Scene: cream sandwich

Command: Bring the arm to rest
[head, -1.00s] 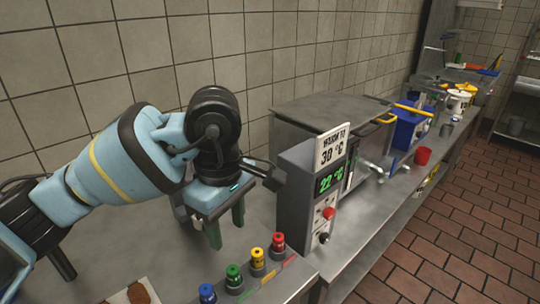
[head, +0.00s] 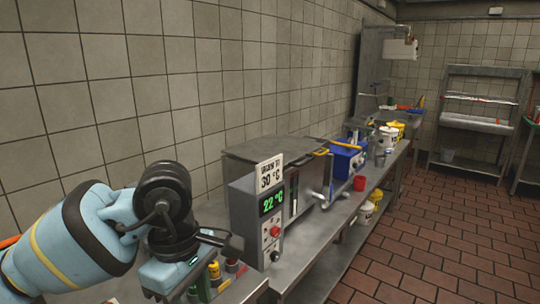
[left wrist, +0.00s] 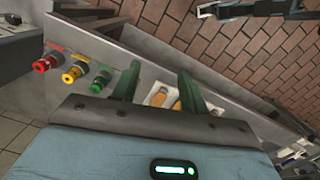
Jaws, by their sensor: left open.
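My left gripper (head: 180,288) is low at the left in the head view, over the counter's near end, with its fingertips cut off or hidden. In the left wrist view the left gripper (left wrist: 157,84) has its two green fingers apart, with nothing held between them. Beyond the fingers, brown bread-like pieces (left wrist: 160,95) lie on a pale surface, partly hidden by a finger.
A grey heating unit (head: 243,208) with a "22 °C" display stands just right of my left arm. A red cup (head: 360,183) and blue box (head: 345,160) stand further back. The tiled floor at right is clear.

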